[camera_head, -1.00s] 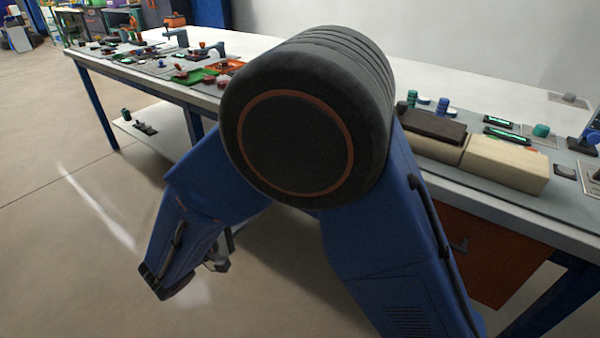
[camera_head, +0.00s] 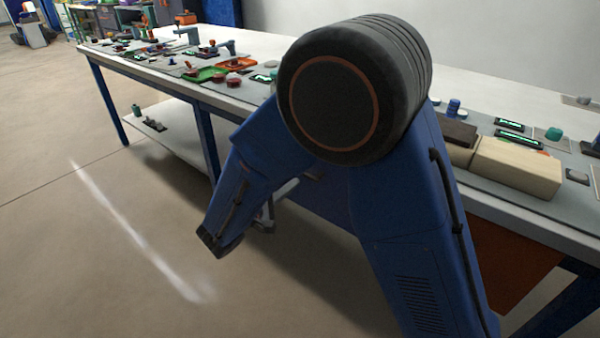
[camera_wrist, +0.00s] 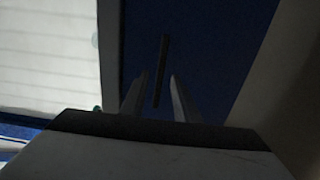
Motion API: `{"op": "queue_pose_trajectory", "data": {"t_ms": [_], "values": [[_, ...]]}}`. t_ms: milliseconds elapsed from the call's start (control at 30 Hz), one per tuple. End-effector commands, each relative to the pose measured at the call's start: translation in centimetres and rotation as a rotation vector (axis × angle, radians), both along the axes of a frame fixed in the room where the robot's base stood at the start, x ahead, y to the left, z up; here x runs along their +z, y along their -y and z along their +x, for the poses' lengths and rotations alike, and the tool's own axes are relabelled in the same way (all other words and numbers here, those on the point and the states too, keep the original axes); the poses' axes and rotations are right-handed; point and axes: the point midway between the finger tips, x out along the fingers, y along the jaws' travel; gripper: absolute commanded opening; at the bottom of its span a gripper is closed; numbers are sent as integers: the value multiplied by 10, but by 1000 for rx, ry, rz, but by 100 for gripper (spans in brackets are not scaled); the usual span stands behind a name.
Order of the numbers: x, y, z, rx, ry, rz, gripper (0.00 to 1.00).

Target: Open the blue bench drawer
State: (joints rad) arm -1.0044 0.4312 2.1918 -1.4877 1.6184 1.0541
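The dark blue drawer front (camera_wrist: 215,45) fills the middle of the dim wrist view; part of it shows between my arm links in the head view (camera_head: 322,203). Its handle, a thin black bar (camera_wrist: 162,65), runs upright in the wrist view. My gripper (camera_wrist: 155,88) is open, one finger on each side of the bar's lower end in the picture. I cannot tell whether the fingers reach around the bar or stop short of it. In the head view my gripper (camera_head: 264,216) is mostly hidden by my arm, low beside the bench.
The long workbench (camera_head: 270,100) carries trays and several small parts. A white lower shelf (camera_head: 172,153) lies left of the drawer. The floor in front is clear.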

Motion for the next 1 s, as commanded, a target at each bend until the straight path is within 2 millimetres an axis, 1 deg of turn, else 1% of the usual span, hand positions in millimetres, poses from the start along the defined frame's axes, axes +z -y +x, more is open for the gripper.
{"op": "queue_pose_trajectory", "data": {"t_ms": [33, 100, 300, 433, 700, 733, 767, 800, 833, 1000], "values": [[0, 6, 7, -4, 0, 0, 28], [0, 12, 14, -2, 0, 0, 28], [0, 23, 29, -2, 0, 0, 28], [0, 26, 33, -1, 0, 0, 28], [0, 27, 34, 0, 0, 0, 28], [0, 27, 34, 0, 0, 0, 23], [0, 27, 34, 0, 0, 0, 16], [0, 27, 34, 0, 0, 0, 7], [0, 27, 34, 0, 0, 0, 0], [0, 27, 34, 0, 0, 0, 0]]}}
